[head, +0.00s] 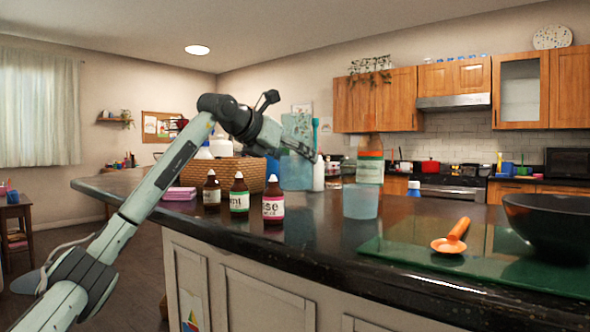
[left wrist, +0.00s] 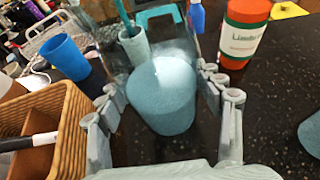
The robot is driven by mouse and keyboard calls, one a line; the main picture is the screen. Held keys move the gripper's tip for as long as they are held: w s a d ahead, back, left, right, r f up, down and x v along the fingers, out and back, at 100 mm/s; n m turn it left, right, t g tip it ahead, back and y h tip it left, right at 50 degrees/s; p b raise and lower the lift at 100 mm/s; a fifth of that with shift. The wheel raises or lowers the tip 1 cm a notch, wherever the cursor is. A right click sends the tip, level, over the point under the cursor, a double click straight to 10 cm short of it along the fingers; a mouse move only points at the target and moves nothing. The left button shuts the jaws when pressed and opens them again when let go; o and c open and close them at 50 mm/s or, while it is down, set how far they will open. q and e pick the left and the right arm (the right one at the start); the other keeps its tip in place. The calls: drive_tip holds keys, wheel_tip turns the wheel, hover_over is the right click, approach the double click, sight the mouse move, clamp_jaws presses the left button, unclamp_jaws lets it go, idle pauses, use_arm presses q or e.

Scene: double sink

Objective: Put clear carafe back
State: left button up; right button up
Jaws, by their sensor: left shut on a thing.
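The clear carafe, a pale blue see-through vessel, shows between my fingers in the left wrist view (left wrist: 162,98). In the head view it is the teal see-through shape (head: 296,172) behind the small bottles, right of the basket. My left gripper (head: 300,135) reaches over it from above, and its fingers (left wrist: 165,100) are shut on it, one on each side. I cannot tell whether its base touches the counter. My right gripper is not in view.
A wicker basket (head: 236,172) and a blue cup (left wrist: 65,57) are left of the carafe. Several small bottles (head: 239,197) stand in front. An orange-topped bottle (head: 370,167) and a see-through cup (head: 360,202) are on the right. An orange spoon (head: 452,240) and black bowl (head: 550,222) lie farther right.

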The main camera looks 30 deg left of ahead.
use_arm(q)
drive_tip(key=shift+f, duration=1)
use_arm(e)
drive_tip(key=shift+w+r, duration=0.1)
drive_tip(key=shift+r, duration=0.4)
use_arm(q)
drive_tip(key=o, duration=1.3)
drive_tip(key=shift+f, duration=0.3)
drive_tip(key=o, duration=0.5)
drive_tip(key=shift+r, duration=0.1)
drive_tip(key=shift+c, duration=0.2)
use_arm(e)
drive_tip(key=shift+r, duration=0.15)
use_arm(q)
drive_tip(key=shift+s+r, duration=0.15)
drive_tip(key=b+v, duration=0.1)
drive_tip(key=v, duration=1)
drive_tip(key=shift+s, duration=0.3)
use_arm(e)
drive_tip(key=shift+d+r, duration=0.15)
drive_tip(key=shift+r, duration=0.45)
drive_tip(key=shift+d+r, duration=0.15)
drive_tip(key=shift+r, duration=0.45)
